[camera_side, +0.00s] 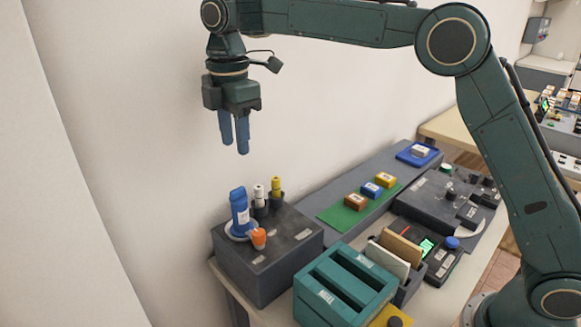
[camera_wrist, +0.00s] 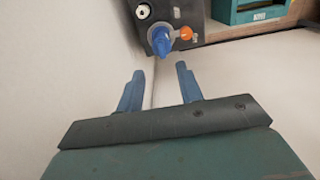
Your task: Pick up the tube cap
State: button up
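A blue tube (camera_side: 239,208) with a white label and blue top stands upright on a light round base on a dark box. A small orange cap-like piece (camera_side: 259,238) sits close in front of it. I cannot tell for certain which part is the tube cap. In the wrist view, the blue tube (camera_wrist: 161,42) and the orange piece (camera_wrist: 186,34) lie beyond my fingertips. My gripper (camera_side: 234,148) points down above the blue tube, clear of it. In the wrist view, my gripper (camera_wrist: 158,78) has its two blue fingers apart with nothing between them.
The dark box (camera_side: 270,262) also holds white- and yellow-topped tubes (camera_side: 276,188) just behind the blue one. A teal rack (camera_side: 345,283) and an upright card holder (camera_side: 396,262) stand to the right. A pale wall is close behind. The air around my gripper is free.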

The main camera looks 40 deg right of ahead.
send_over(239, 188)
jog(key=shift+d+f, duration=0.15)
jog(key=shift+f, duration=2.25)
jog(key=shift+f, duration=2.6)
grip_shut()
